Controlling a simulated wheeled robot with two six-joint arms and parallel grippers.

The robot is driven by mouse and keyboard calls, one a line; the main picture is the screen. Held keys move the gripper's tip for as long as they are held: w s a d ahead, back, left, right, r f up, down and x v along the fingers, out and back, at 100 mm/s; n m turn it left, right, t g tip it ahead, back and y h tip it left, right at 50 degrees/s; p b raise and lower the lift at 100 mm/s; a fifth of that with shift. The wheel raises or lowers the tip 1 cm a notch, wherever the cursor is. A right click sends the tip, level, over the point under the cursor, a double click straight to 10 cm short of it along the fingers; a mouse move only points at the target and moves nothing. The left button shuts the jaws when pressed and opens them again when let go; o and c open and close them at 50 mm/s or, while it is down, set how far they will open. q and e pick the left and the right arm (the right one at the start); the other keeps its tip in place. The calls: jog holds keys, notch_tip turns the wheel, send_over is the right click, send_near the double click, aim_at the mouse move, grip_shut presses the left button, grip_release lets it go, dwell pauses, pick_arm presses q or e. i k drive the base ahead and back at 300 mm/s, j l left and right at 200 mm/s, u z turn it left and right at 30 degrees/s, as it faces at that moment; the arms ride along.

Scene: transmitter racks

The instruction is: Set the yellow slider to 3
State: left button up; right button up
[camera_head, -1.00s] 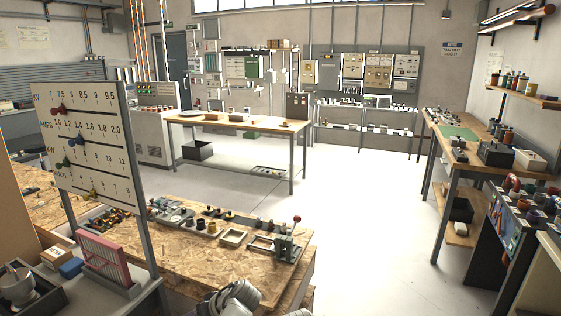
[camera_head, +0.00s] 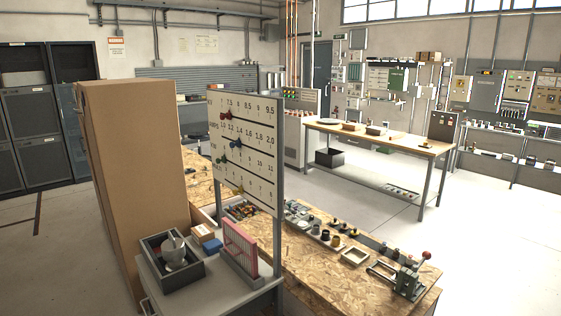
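A white slider board (camera_head: 262,150) with four printed scales stands upright at the centre. The yellow slider (camera_head: 239,190) is on the lowest scale, left of the board's middle. Its exact number is too small to read surely. Above it are a green slider (camera_head: 223,160) near the left end of its row, a blue slider (camera_head: 235,144) and a red slider (camera_head: 227,115). Neither of my grippers is in view.
A tall cardboard-brown box (camera_head: 140,170) stands left of the board. A grey table (camera_head: 200,302) below holds a tray with a mortar (camera_head: 173,256) and a pink rack (camera_head: 240,247). A chipboard bench (camera_head: 315,262) is to the right. Open floor lies at the right.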

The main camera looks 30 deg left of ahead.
aim_at(240, 191)
jog(key=u, duration=1.25)
